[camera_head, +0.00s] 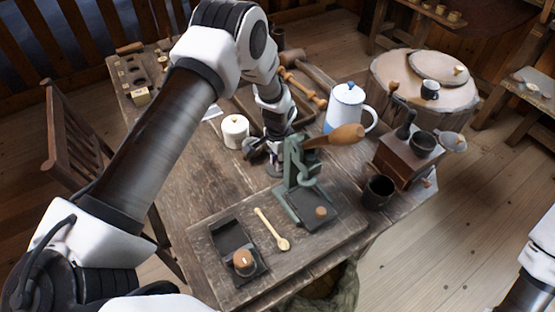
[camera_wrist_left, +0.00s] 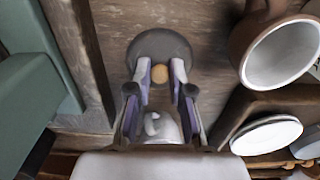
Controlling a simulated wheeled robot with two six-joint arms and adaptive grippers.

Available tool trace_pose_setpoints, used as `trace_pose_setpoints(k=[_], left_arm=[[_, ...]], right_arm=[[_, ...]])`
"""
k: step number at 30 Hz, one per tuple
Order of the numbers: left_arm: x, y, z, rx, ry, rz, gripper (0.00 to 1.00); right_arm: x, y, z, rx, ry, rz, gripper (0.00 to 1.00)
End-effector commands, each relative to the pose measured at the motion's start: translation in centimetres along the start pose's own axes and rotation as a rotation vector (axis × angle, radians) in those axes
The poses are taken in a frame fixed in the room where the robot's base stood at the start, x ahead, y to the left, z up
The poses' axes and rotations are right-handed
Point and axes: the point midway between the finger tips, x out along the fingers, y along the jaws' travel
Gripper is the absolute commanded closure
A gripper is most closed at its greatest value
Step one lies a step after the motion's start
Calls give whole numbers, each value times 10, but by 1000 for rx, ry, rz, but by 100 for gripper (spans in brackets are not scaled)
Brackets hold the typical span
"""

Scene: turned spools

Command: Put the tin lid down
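The tin lid is a round dark grey disc (camera_wrist_left: 160,45) with a small wooden knob in the left wrist view. My left gripper (camera_wrist_left: 160,74) has its two fingertips close on either side of that knob, shut on it. In the head view the left gripper (camera_head: 264,153) is low over the table, behind the green press, and partly hidden by it. A grey edge of the lid (camera_head: 275,169) shows beneath it. I cannot tell whether the lid touches the wood. My right gripper is out of view.
The green press (camera_head: 297,185) stands close in front of the left gripper. A white lidded canister (camera_head: 235,133) is to its left, and a white-and-blue pot (camera_head: 346,108) to its right. A wooden grinder (camera_head: 403,158) and dark cup (camera_head: 378,192) stand farther right. Bare tabletop lies to the left.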

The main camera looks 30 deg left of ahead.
Motion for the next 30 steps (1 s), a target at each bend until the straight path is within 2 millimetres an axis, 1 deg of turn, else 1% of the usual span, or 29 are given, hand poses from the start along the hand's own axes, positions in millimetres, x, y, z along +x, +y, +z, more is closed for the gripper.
trace_pose_setpoints(k=[1,2,10,13,14,17,25,27,30], left_arm=[[0,0,0,0,0,0,66],[0,0,0,0,0,0,55],[0,0,0,0,0,0,55],[-7,0,0,0,1,0,55],[-8,0,-1,0,2,-1,55],[-24,-1,-1,-1,3,-1,55],[-93,-1,-1,-1,5,-2,55],[-107,0,0,-1,3,-1,55],[-119,0,0,-1,1,0,55]], right_arm=[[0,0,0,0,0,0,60],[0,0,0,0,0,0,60],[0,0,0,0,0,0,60],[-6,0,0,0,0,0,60],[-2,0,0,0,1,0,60],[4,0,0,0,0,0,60],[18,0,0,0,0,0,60],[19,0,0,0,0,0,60],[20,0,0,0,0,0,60]])
